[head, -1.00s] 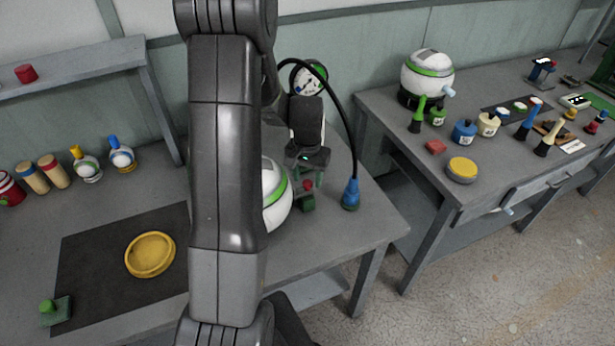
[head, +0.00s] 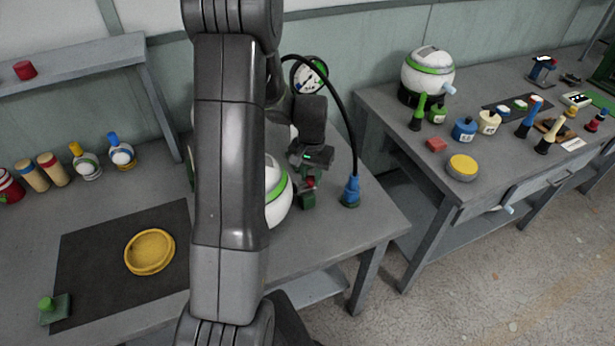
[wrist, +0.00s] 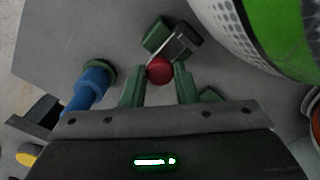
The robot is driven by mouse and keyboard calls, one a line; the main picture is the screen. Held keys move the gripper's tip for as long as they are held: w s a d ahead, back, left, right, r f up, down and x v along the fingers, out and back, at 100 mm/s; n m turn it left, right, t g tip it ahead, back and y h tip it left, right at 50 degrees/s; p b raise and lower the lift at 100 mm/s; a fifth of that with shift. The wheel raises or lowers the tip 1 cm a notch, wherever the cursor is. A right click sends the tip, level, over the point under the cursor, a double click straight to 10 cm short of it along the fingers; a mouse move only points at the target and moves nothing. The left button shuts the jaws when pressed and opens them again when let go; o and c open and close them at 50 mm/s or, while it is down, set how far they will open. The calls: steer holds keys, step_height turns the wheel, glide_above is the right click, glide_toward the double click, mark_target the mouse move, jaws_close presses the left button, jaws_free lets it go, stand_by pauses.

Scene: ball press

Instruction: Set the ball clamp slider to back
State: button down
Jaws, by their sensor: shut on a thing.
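The ball clamp slider has a round red knob (wrist: 159,70) on a grey metal piece, with a green block (wrist: 158,35) beside it. In the head view the red knob (head: 309,183) stands just above its green base (head: 307,201), at the right side of the white and green ball press (head: 279,198). My gripper (wrist: 159,78) has its two green fingers on either side of the red knob and is shut on it. In the head view my gripper (head: 309,172) is over the clamp. My arm hides much of the press.
A blue cable plug (head: 350,192) stands close to the right of the clamp, with a black cable arching above. A yellow dish (head: 150,252) lies on the dark mat at left. A second table (head: 480,200) with another press stands at right.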

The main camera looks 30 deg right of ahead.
mark_target(313, 178)
steer(key=shift+d, duration=0.15)
steer(key=c, duration=1.5)
jaws_free()
steer(key=shift+r, duration=0.1)
steer(key=o, duration=0.4)
steer(key=shift+d, duration=0.15)
steer(key=shift+c, duration=0.2)
step_height(313, 178, up, 14)
steer(key=b, duration=0.1)
steer(key=shift+f, duration=0.25)
